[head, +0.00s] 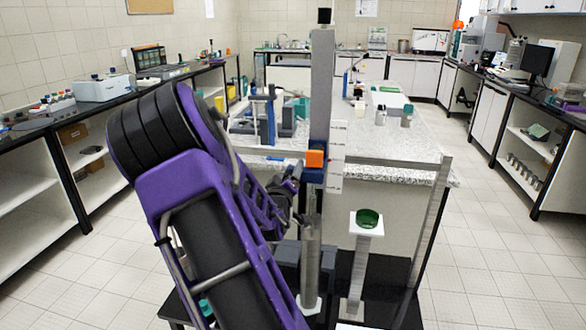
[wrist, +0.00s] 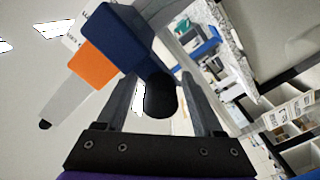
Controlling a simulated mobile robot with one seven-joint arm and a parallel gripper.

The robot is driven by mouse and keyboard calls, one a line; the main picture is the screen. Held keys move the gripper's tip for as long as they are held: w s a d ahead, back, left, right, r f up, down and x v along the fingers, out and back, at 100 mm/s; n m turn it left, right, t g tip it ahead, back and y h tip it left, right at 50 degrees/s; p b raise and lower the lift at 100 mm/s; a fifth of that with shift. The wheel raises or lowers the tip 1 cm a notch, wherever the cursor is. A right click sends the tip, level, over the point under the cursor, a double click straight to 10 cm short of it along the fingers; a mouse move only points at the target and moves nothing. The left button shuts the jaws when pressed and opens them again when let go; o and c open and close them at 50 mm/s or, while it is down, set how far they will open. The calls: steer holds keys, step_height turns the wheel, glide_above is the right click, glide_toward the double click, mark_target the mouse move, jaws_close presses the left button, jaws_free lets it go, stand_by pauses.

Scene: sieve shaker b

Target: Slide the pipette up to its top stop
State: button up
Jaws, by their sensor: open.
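A tall grey column (head: 321,90) with a black tip stands in the middle of the head view. A blue carriage (head: 313,175) with an orange block (head: 315,158) sits partway up it, beside a white scale strip (head: 337,150). In the wrist view the blue carriage (wrist: 120,38) and orange block (wrist: 90,65) are close ahead. A black rounded handle (wrist: 160,97) below the carriage lies between the fingers of my open gripper (wrist: 160,85), with gaps visible on both sides. My gripper (head: 288,190) is left of the carriage. I cannot clearly make out the pipette itself.
A clear cylinder (head: 311,255) stands below the carriage. A green cup (head: 368,218) on a white stand is to the right, near a grey slanted post (head: 429,235). A speckled bench (head: 400,150) with lab items is behind. Open floor lies to the right.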

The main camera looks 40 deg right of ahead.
steer(key=shift+w+d, duration=0.2)
steer(key=shift+d, duration=0.05)
jaws_close()
stand_by(0.4)
